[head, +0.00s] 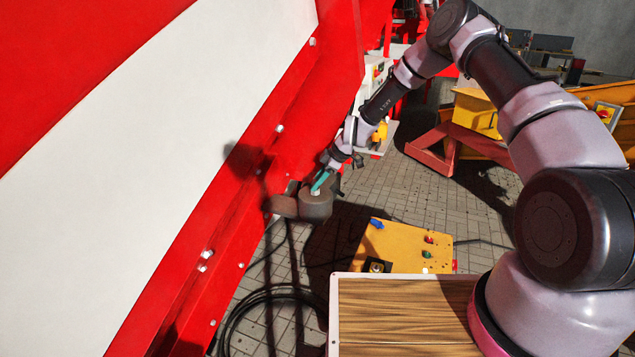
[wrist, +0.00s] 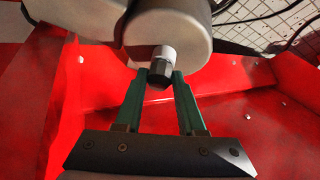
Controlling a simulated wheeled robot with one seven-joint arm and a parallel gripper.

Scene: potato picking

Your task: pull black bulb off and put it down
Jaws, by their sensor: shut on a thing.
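The black bulb (wrist: 158,75) is a small dark tip in the wrist view. It sits directly against a pale collar (wrist: 164,53) on a rounded grey housing (wrist: 188,22), with no gap that I can see. My gripper (wrist: 161,80) has its two teal fingertips on either side of the bulb, shut on it. In the head view my gripper (head: 321,182) reaches down to the top of the grey-brown cylindrical housing (head: 316,207) beside the red machine. The bulb is too small and covered to make out there.
The red and white machine wall (head: 160,130) fills the left. A wooden-topped table (head: 400,305) stands at the front right, with clear top in view. Behind it is a yellow control box (head: 400,245) with buttons. Black cables (head: 262,300) lie on the paved floor.

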